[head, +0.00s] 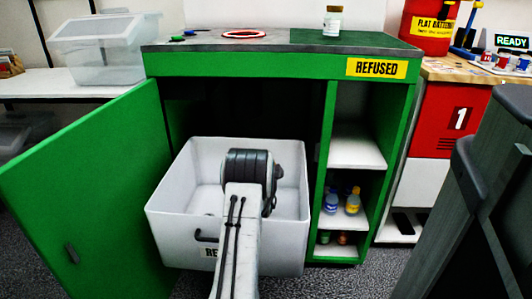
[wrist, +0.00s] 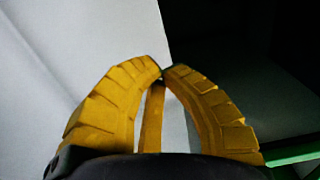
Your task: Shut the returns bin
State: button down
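The returns bin (head: 175,222) is a white open-topped box with a dark handle and a partly hidden label starting "RE". It sticks out from the dark opening of the green cabinet (head: 240,66). My arm reaches over its front, and my wrist is above the bin's interior in the head view. My gripper's fingers are hidden there. In the wrist view my gripper (wrist: 165,71) has its yellow fingertips together, with nothing seen held. A pale surface (wrist: 75,70), probably the bin's wall, lies behind and left of the fingers. I cannot tell whether they touch it.
The green cabinet door (head: 85,200) stands open at the left. Shelves with small bottles (head: 352,200) are right of the opening. A white bottle (head: 333,22) stands on the cabinet top. A red unit marked 1 (head: 455,120) and a grey-green structure (head: 480,215) are at the right.

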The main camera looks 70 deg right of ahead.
aim_at(268, 142)
jog(key=shift+b+x, duration=1.3)
jog(key=shift+x, duration=3.1)
jog(key=shift+w+d, duration=0.15)
jog(key=shift+d, duration=0.3)
